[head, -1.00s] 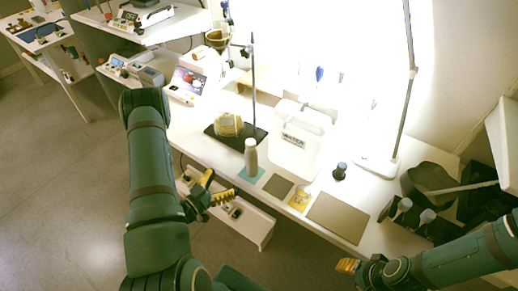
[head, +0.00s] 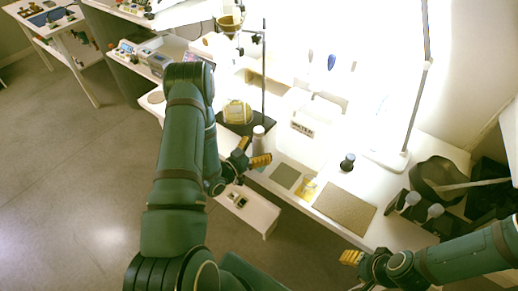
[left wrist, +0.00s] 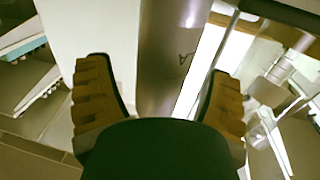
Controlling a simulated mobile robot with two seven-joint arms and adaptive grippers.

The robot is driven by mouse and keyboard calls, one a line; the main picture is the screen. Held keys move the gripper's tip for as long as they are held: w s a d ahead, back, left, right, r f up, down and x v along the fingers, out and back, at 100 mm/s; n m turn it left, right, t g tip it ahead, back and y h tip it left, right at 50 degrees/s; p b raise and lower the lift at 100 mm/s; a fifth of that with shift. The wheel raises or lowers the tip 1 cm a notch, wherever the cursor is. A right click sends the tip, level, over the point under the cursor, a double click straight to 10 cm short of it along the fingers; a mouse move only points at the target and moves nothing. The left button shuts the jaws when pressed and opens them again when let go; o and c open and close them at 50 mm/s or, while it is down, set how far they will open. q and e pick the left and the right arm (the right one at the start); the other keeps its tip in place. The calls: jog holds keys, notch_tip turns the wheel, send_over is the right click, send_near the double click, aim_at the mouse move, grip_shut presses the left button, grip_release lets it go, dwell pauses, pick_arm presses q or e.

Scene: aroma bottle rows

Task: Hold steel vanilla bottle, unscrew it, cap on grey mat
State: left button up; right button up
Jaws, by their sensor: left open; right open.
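The steel bottle (head: 258,136) with a pale cap stands upright on the bench, its lower part hidden behind my left gripper (head: 252,152). My left gripper is open at the bottle's near side. In the left wrist view the grey metal bottle body (left wrist: 168,55) shows between and beyond the two spread fingers (left wrist: 160,105); I cannot tell whether they touch it. A small grey mat (head: 284,176) lies flat and empty to the right of the bottle. My right gripper (head: 350,258) is open and empty, off the bench's front edge at the lower right.
A teal mat (head: 262,167) is partly hidden by my left gripper. A yellow mat (head: 308,187) and a large brownish mat (head: 346,211) lie farther right. A small dark bottle (head: 347,162) stands behind them. A dark tray with a yellowish object (head: 237,112) and a thin stand pole (head: 264,65) are behind the bottle.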

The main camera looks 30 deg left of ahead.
aim_at(260, 129)
pick_arm(q)
jog(key=shift+w+d, duration=0.1)
jog(key=shift+w, duration=0.4)
grip_shut()
notch_tip(260, 129, up, 10)
jog(key=shift+r+p, duration=0.1)
jog(key=shift+p, duration=0.85)
jog(key=c, duration=0.9)
grip_release()
grip_shut()
